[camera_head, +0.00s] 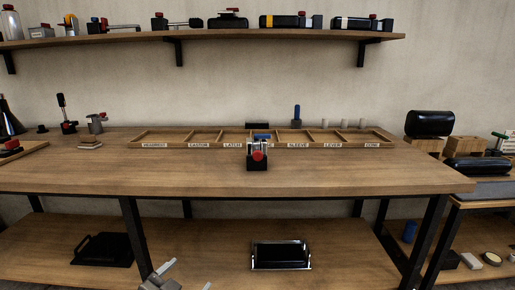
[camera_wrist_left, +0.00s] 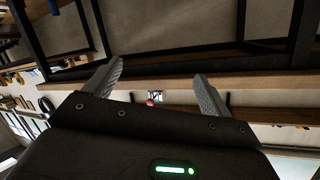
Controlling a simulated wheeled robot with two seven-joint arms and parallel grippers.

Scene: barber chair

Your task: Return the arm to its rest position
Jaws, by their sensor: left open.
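My left gripper (camera_head: 168,277) shows at the bottom edge of the head view, low in front of the workbench (camera_head: 150,181). In the left wrist view its two grey fingers (camera_wrist_left: 160,85) stand wide apart with nothing held between them. The left arm is mostly out of frame below. My right gripper is in neither view.
On the bench stand a compartment tray (camera_head: 176,146) with labels and a small device with a red knob (camera_head: 257,156). A lower shelf holds a black tray (camera_head: 280,256). A side table (camera_head: 484,204) stands at right. The bench's front area is clear.

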